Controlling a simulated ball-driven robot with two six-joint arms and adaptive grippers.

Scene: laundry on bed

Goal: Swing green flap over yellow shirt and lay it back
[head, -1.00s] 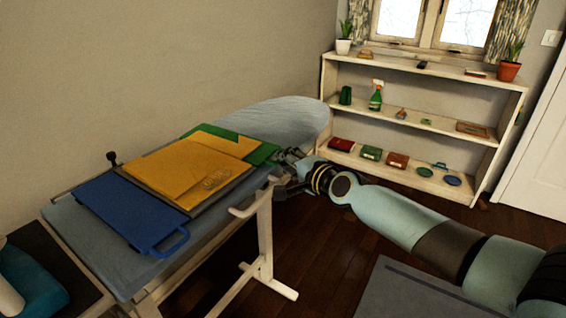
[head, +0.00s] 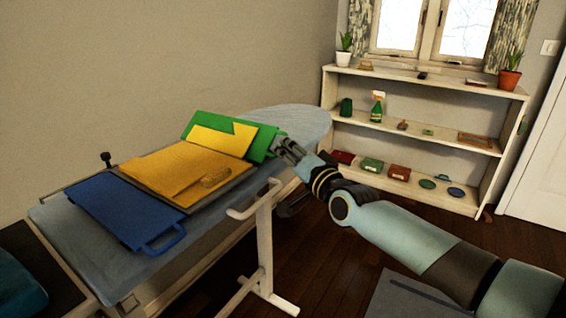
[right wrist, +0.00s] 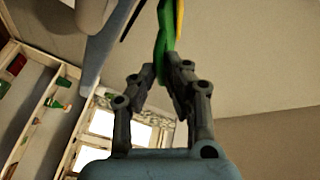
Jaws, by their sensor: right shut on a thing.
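The green flap (head: 264,142) of the folding board is tilted up at the far end of the ironing board, with part of the yellow shirt (head: 225,138) lying on it. The rest of the yellow shirt (head: 165,168) lies flat on the grey middle panel (head: 232,184). The blue flap (head: 112,208) with its loop handle lies flat at the near left. My right gripper (head: 284,148) is shut on the right edge of the green flap. The right wrist view shows the green flap (right wrist: 164,35) edge-on between the fingers. My left gripper is not in view.
A white shelf (head: 410,88) with bottles and boxes stands at the back right. Dark wooden floor (head: 325,245) lies between.

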